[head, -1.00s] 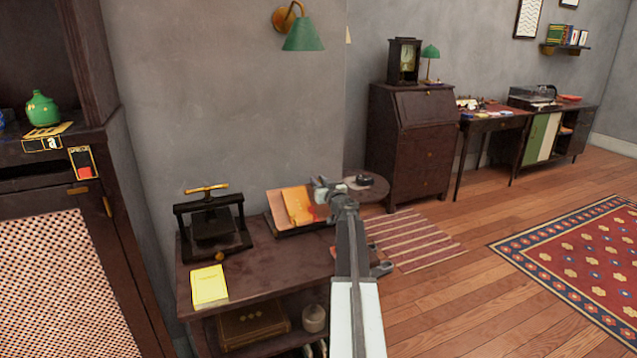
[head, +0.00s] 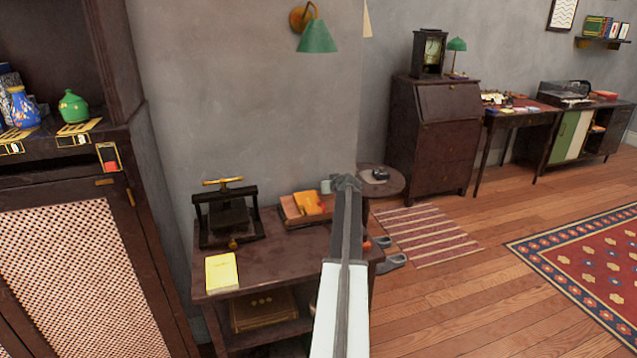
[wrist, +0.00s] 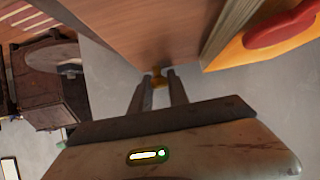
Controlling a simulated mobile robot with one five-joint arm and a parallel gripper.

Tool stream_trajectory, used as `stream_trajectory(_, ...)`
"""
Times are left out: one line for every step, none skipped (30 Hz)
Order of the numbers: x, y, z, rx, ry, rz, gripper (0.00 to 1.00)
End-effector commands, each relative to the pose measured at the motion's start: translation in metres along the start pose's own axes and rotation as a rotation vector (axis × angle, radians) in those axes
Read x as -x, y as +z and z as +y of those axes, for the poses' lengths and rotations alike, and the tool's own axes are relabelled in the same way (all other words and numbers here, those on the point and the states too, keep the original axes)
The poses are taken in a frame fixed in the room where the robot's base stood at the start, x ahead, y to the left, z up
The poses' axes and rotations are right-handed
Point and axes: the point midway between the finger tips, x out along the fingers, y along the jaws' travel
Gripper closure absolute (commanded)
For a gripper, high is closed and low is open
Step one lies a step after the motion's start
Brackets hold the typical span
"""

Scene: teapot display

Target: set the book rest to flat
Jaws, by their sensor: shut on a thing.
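My gripper (head: 346,182) is at the right end of the rest. The yellow-orange book with a red patch (wrist: 262,42) shows at the right there.
A black press (head: 228,218) with a brass handle and a yellow booklet (head: 221,272) are left of the rest. A small round table (head: 396,184) stands behind my arm. The cabinet (head: 75,240) is at the left. Open floor lies to the right.

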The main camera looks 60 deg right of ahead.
Motion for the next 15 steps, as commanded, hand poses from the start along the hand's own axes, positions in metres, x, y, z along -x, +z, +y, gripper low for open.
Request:
stream_trajectory(-0.001,-0.001,0.003,-0.004,0.003,0.003,1.00)
stream_trajectory(0.000,-0.001,0.004,-0.004,0.004,0.003,1.00)
stream_trajectory(0.000,-0.001,0.005,-0.005,0.004,0.003,1.00)
stream_trajectory(0.000,-0.001,0.006,-0.006,0.005,0.003,1.00)
stream_trajectory(0.001,-0.001,0.007,-0.006,0.006,0.003,1.00)
stream_trajectory(0.001,0.000,0.008,-0.007,0.006,0.003,1.00)
stream_trajectory(0.001,0.000,0.009,-0.008,0.007,0.003,1.00)
stream_trajectory(0.001,0.000,0.010,-0.009,0.008,0.003,0.76)
stream_trajectory(0.002,0.000,0.012,-0.009,0.008,0.003,0.65)
stream_trajectory(0.002,0.000,0.013,-0.009,0.009,0.003,0.59)
stream_trajectory(0.002,0.001,0.014,-0.010,0.010,0.002,0.59)
stream_trajectory(0.003,0.001,0.015,-0.010,0.011,0.002,0.59)
stream_trajectory(0.003,0.001,0.016,-0.010,0.012,0.002,0.59)
stream_trajectory(0.003,0.001,0.017,-0.010,0.012,0.002,0.59)
stream_trajectory(0.003,0.002,0.017,-0.010,0.013,0.001,0.59)
